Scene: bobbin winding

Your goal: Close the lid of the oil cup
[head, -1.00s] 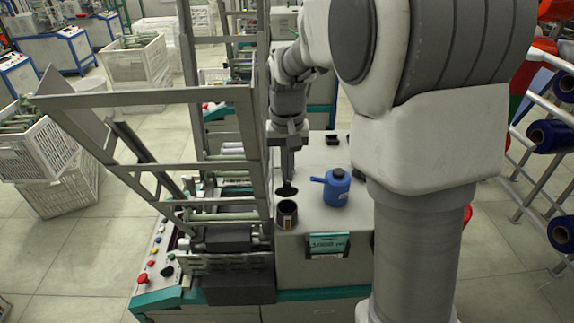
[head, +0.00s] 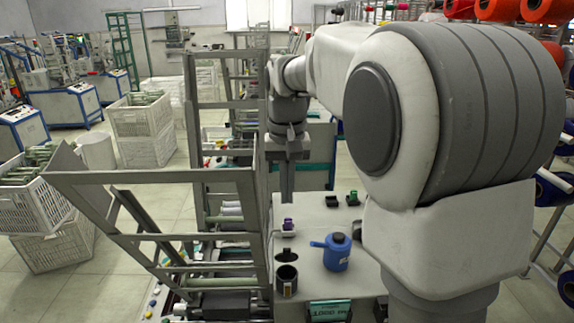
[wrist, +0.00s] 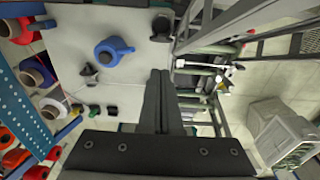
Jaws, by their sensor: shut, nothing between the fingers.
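The oil cup (head: 287,282) is a dark cylinder with a pale label, standing upright near the front left edge of the grey machine top. Its lid (head: 286,256) looks like a dark disc tipped back behind the open mouth. In the wrist view the cup (wrist: 161,25) shows small and dark at the top. My gripper (head: 287,195) is shut and empty, its fingers pointing down, above and behind the cup and apart from it. The two fingers lie together in the wrist view (wrist: 158,75).
A blue oil can (head: 337,254) with a spout stands right of the cup. A small purple-topped piece (head: 288,227) sits behind the cup, and small black pieces (head: 332,201) lie farther back. The metal frame (head: 255,225) rises close on the left.

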